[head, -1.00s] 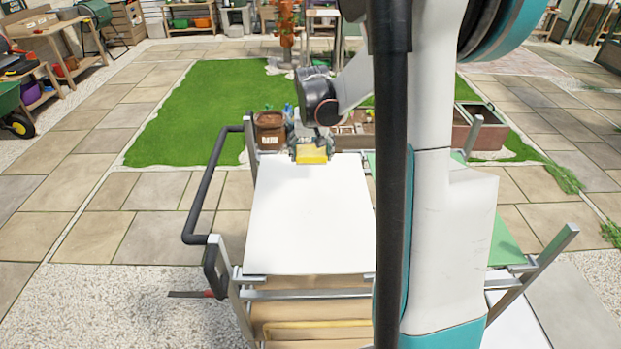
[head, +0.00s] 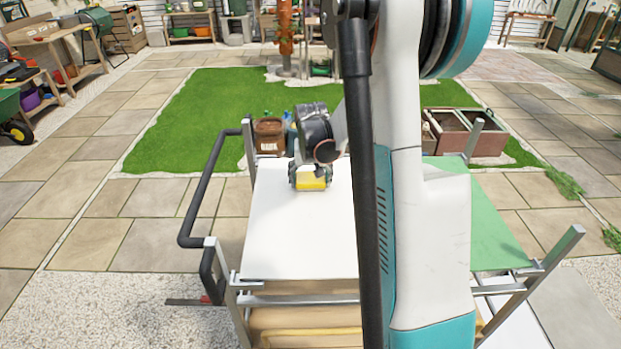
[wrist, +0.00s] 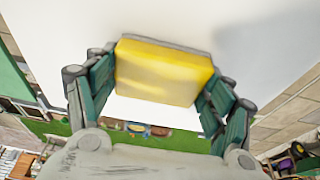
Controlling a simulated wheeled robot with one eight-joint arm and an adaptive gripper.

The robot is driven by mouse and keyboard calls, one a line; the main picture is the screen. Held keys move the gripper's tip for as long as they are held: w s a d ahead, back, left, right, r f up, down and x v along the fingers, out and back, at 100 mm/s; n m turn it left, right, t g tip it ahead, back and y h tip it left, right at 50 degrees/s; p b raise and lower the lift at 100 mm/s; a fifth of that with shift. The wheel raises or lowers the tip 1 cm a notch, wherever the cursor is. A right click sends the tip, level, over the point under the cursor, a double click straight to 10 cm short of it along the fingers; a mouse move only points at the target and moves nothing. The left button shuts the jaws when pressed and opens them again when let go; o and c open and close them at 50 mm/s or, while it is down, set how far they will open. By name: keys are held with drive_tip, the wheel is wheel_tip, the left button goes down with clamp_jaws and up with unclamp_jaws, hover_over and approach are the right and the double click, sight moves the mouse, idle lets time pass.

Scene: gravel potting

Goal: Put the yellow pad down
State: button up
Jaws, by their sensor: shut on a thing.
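The yellow pad (head: 312,183) is a small block held between the fingers of my gripper (head: 310,178), over the far part of a white board top (head: 300,235). In the wrist view the yellow pad (wrist: 163,72) has a grey layer along its upper edge. The two green-padded fingers of my gripper (wrist: 158,85) press on its left and right sides. The white surface (wrist: 170,20) lies just beyond the pad. I cannot tell whether the pad touches it.
A green panel (head: 485,230) lies on the right of the cart. A brown pot (head: 269,135) stands past the far left corner. A black handle rail (head: 205,185) runs along the left side. Metal posts (head: 475,137) rise at the corners. Much of the white surface is bare.

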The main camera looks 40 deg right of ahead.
drive_tip(key=shift+f, duration=0.2)
drive_tip(key=o, duration=1.4)
drive_tip(key=shift+r, duration=0.1)
drive_tip(key=p+v, duration=0.3)
drive_tip(key=v, duration=0.9)
drive_tip(key=shift+r, duration=0.1)
drive_tip(key=shift+a, duration=0.1)
